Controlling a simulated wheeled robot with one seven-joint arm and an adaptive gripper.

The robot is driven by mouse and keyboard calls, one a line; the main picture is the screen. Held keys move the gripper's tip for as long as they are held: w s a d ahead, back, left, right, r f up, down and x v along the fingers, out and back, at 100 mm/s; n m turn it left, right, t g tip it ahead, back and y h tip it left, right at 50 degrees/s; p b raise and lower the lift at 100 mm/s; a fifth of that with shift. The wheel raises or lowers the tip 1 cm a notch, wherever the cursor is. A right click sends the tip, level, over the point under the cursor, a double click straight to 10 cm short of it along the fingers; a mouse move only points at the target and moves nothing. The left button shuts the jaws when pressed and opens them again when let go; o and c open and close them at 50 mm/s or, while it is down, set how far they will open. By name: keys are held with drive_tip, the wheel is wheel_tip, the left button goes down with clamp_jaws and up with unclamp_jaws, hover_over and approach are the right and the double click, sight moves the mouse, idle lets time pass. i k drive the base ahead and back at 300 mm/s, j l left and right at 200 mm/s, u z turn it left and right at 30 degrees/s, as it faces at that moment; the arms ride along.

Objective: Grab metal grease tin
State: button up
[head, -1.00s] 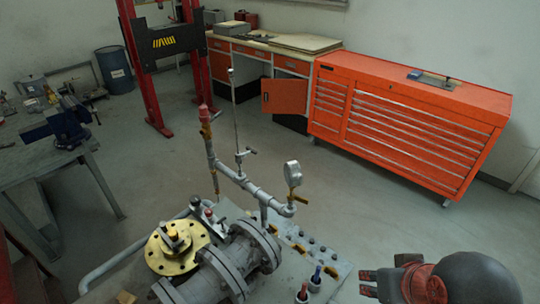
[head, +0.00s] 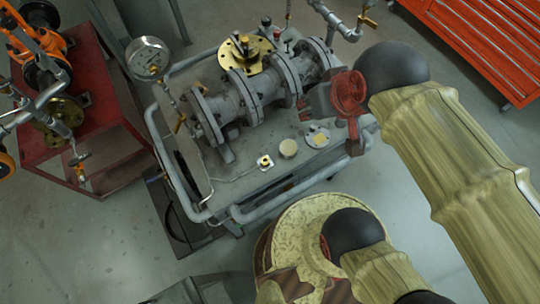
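A small round pale tin (head: 288,148), which looks like the grease tin, stands on the grey bench top (head: 232,172) in front of the flanged valve pipe. My gripper (head: 312,103) is at the right end of the bench, above and to the right of the tin and apart from it. Its dark fingers blend into the pipework behind, so I cannot tell how far they are open. Nothing is visibly held.
A grey flanged pipe with a brass flange (head: 246,52) runs along the back of the bench. A round disc with a yellow patch (head: 317,136) and a small brass fitting (head: 265,162) flank the tin. A pressure gauge (head: 148,57) rises at left. A tubular rail (head: 290,188) edges the front.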

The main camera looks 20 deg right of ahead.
sight(288, 147)
drive_tip(key=k+z, duration=0.25)
drive_tip(key=z, duration=0.15)
drive_tip(key=k+z, duration=0.35)
drive_tip(key=k+l+z, duration=0.1)
drive_tip(key=z, duration=0.3)
